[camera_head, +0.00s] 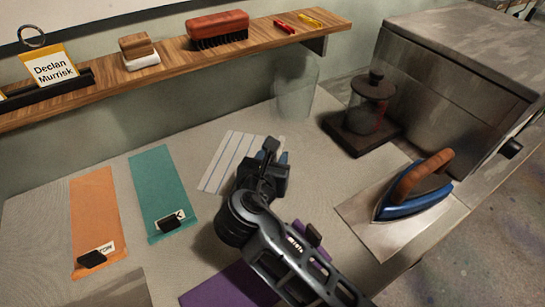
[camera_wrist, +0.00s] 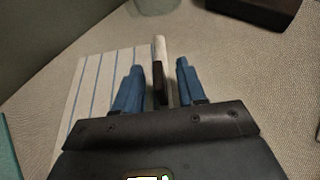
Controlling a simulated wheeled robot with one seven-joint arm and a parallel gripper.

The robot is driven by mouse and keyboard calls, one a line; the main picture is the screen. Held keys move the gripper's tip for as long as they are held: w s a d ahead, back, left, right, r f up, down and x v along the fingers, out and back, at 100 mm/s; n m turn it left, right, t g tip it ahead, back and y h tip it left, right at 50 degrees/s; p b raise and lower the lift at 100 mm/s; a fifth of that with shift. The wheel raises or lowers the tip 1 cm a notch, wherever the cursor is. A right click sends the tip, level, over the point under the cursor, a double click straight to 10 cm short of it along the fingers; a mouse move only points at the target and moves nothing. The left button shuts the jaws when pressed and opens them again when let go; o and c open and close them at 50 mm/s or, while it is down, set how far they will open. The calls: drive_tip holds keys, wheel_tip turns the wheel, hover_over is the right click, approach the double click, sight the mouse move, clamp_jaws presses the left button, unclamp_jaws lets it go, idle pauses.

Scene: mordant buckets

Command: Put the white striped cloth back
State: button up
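The white cloth with blue stripes (camera_head: 225,162) lies on the table, left of and partly behind my gripper (camera_head: 279,157). In the wrist view the cloth (camera_wrist: 92,85) spreads out to the left and under my left finger. A narrow pale strip (camera_wrist: 160,48) and a small dark clip-like piece (camera_wrist: 160,84) stand between my two blue fingers (camera_wrist: 158,85). Gaps show on both sides of the dark piece, so my gripper looks open around it. The cloth's near end is hidden by my gripper.
Teal (camera_head: 160,185) and orange (camera_head: 93,215) cloths with dark clips lie left; a purple cloth (camera_head: 230,288) lies partly under my arm. A clear glass (camera_head: 295,88), a dark lidded jar (camera_head: 371,105) and a blue iron (camera_head: 413,200) stand right. A wooden shelf (camera_head: 170,72) runs behind.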

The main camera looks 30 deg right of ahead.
drive_tip(key=shift+r, duration=0.15)
drive_tip(key=v, duration=1.2)
idle(0.3)
